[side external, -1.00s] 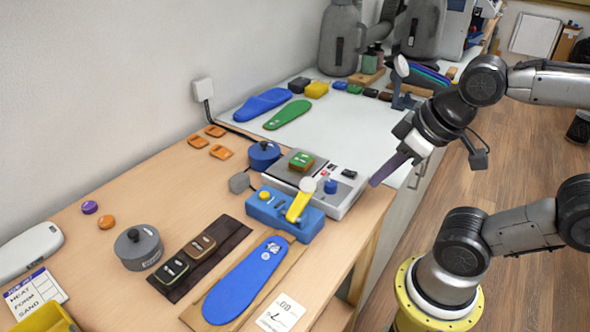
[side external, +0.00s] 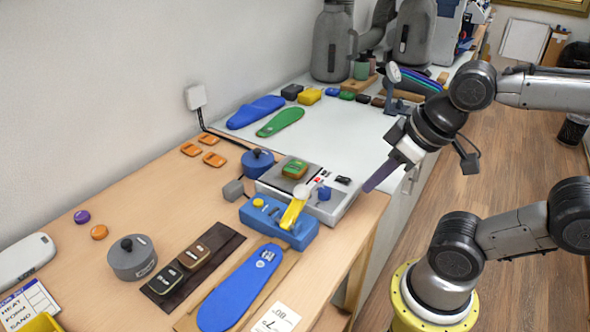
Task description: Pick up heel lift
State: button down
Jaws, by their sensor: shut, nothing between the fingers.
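Two small blocks that may be heel lifts lie on a dark strip: a dark green one (side external: 166,279) and a brown one (side external: 194,256). A similar block, green on brown (side external: 295,169), sits on the flat plate of a grey device (side external: 330,211). I cannot tell which is the task's heel lift. My gripper (side external: 368,188) is shut and empty, its purple-grey fingers pointing down-left over the table's right edge, right of the grey device. It touches none of the blocks.
A blue device with a yellow lever (side external: 270,217) and a large blue insole (side external: 240,290) are near the front. A grey lidded pot (side external: 132,262) stands left of the strip. Orange pieces (side external: 202,151) lie further back. The wooden table's left middle is mostly clear.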

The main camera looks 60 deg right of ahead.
grip_release()
dwell(0.3)
